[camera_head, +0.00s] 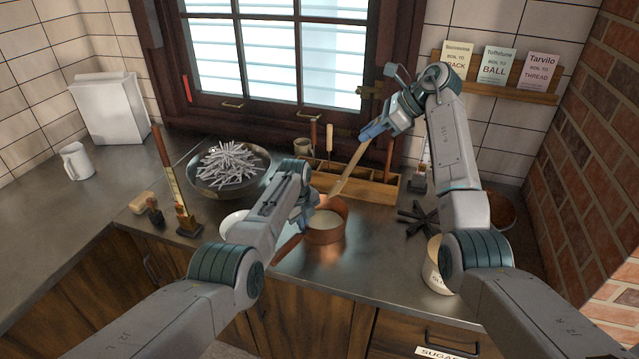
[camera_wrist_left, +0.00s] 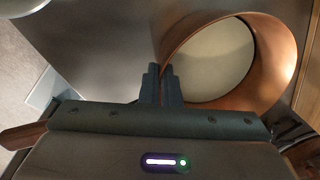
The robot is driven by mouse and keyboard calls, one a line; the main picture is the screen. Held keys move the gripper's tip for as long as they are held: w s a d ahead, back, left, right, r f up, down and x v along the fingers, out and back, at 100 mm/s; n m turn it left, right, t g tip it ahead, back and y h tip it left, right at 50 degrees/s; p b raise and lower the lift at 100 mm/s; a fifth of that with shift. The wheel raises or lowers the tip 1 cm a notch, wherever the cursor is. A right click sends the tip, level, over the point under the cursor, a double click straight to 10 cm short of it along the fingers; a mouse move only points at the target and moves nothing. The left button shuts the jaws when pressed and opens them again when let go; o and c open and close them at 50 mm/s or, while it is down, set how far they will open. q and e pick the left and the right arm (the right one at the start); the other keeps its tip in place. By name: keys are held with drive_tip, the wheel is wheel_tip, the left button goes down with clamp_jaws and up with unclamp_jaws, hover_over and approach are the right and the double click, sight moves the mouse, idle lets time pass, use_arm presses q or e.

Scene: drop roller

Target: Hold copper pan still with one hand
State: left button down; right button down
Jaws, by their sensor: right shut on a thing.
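The copper pan (camera_head: 325,236) stands on the counter with pale liquid in it, and it also shows in the left wrist view (camera_wrist_left: 284,88). Its handle (camera_head: 287,249) points to the lower left. My left gripper (camera_head: 308,212) is at the pan's upper left rim. In the left wrist view its two fingers (camera_wrist_left: 163,82) are close together at the rim; whether they pinch the wall is unclear. My right gripper (camera_head: 374,133) is shut on a wooden stirring stick (camera_head: 352,167), high above and right of the pan. The stick slants down toward the pan.
A bowl of white sticks (camera_head: 231,166) stands at the back left. A wooden box (camera_head: 375,188) lies behind the pan, and a dark star-shaped object (camera_head: 419,217) to its right. A pale container (camera_head: 436,270) is near the front right. The left counter is mostly clear around a mug (camera_head: 76,161).

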use_arm(q)
drive_tip(key=c, duration=1.6)
unclamp_jaws()
drive_tip(key=shift+r, duration=0.1)
drive_tip(key=r, duration=0.7)
drive_tip(key=a+r, duration=0.1)
drive_tip(key=r, duration=0.3)
drive_tip(key=shift+s+r, duration=0.35)
drive_tip(key=shift+s, duration=0.05)
